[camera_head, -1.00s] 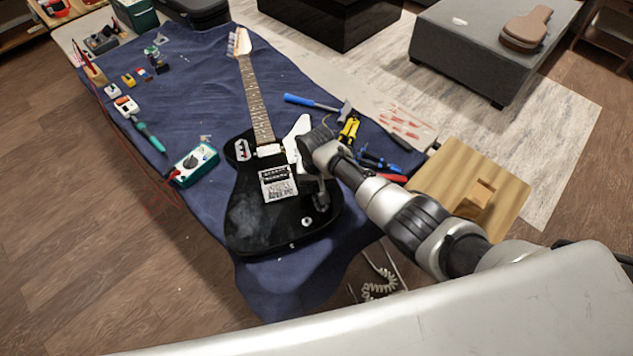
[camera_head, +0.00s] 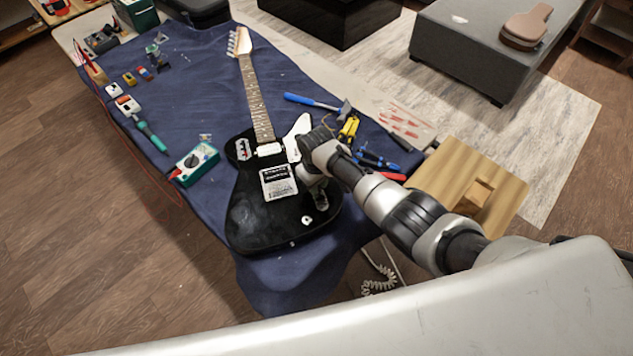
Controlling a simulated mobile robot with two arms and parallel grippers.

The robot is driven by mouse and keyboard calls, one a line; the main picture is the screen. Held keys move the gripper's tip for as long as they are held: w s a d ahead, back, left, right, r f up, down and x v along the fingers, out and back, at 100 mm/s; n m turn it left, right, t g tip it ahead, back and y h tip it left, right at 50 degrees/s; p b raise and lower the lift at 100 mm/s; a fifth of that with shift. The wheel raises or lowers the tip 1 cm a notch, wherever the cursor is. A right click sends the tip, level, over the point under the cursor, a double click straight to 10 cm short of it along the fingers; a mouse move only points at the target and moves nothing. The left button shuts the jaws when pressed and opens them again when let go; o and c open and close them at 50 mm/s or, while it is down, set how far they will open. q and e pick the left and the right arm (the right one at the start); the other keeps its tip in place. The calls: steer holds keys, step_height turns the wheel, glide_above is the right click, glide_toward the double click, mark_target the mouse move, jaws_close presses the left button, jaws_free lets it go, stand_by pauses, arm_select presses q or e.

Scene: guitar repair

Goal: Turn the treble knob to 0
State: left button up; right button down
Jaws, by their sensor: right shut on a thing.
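A black electric guitar (camera_head: 262,215) with a white pickguard lies face up on a blue cloth (camera_head: 205,95), its neck pointing away. My right arm reaches in from the right, and my right gripper (camera_head: 320,198) is down at the right side of the guitar body, where the control knobs sit. It is shut on a small knob there, mostly hidden by the gripper and wrist; I cannot read its marking or setting. A small round metal part (camera_head: 307,219) shows on the body just below the gripper. My left gripper is not in view.
A hammer (camera_head: 315,102), yellow-handled pliers (camera_head: 348,130), blue-handled pliers (camera_head: 375,160) and a red-handled tool (camera_head: 393,176) lie right of the guitar, close to my arm. A green multimeter (camera_head: 197,163) lies left. A wooden stool (camera_head: 470,185) stands right of the table.

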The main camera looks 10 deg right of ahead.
stand_by(0.4)
steer(key=c, duration=0.9)
jaws_free()
steer(key=shift+c, duration=0.2)
step_height(320, 180, up, 11)
steer(key=shift+f, duration=0.15)
